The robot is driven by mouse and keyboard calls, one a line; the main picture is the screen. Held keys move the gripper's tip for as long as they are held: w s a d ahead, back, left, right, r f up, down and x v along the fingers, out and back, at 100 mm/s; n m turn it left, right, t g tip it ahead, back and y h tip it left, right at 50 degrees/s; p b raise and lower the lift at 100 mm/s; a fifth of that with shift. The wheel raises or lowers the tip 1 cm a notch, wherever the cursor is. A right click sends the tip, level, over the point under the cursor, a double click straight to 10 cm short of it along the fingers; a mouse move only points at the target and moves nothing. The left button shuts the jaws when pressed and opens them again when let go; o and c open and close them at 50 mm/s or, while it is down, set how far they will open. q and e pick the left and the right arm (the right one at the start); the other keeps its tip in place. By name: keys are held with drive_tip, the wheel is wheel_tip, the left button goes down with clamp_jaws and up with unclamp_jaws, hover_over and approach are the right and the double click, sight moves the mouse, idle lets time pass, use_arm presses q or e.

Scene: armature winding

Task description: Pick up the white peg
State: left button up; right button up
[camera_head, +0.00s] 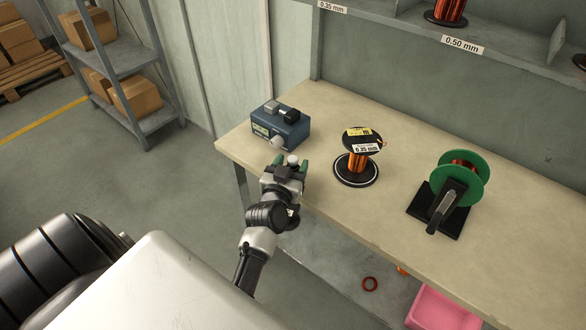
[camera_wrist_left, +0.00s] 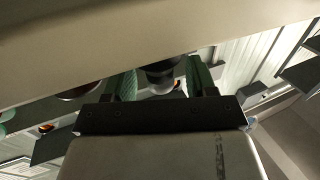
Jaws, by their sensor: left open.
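The white peg (camera_head: 293,159) shows in the head view as a small rounded white top near the table's front left edge, between my left gripper's green fingertips. My left gripper (camera_head: 291,164) is open, with one finger on each side of it. In the left wrist view my left gripper (camera_wrist_left: 162,80) has its green fingers apart, with a dark cylinder and a pale end (camera_wrist_left: 162,88) between them. I cannot tell whether either finger touches the peg. Its lower part is hidden in the head view. My right gripper is in neither view.
A black spool of copper wire (camera_head: 357,162) and a green reel on a stand (camera_head: 459,178) stand to the right on the table (camera_head: 400,220). A pink bin (camera_head: 440,310) is below.

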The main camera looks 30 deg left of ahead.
use_arm(q)
drive_tip(key=c, duration=1)
drive_tip(key=shift+o, duration=0.2)
drive_tip(key=shift+w+r, duration=0.1)
drive_tip(key=shift+r, duration=0.1)
